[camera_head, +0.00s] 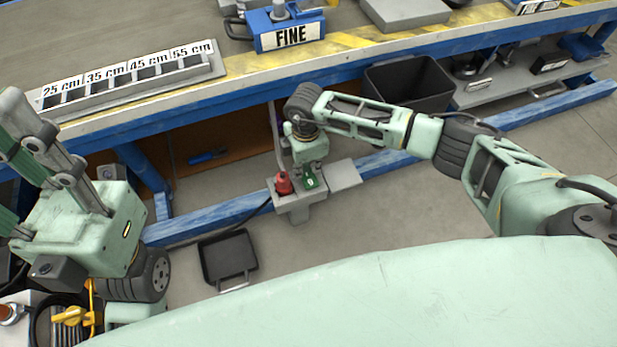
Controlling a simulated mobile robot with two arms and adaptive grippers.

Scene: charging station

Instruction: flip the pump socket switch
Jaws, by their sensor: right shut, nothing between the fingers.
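A grey socket box (299,207) stands low beside the bench's blue lower rail. It has a red part (283,183) on its left and a green part (309,178) on its right. My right gripper (310,163) points down just above and behind the green part. It is shut and empty; its fingertips are mostly hidden, so contact with the box is unclear. The switch itself is too small to make out. My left gripper (45,145) is raised at the left edge, away from the box; its jaw opening is unclear.
The workbench (330,66) overhangs behind the box. A black bin (410,84) stands right of it, and a black tray (228,258) lies on the floor to its left front. A dark cable (232,224) runs left from the box. A yellow-handled item (73,316) is at lower left.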

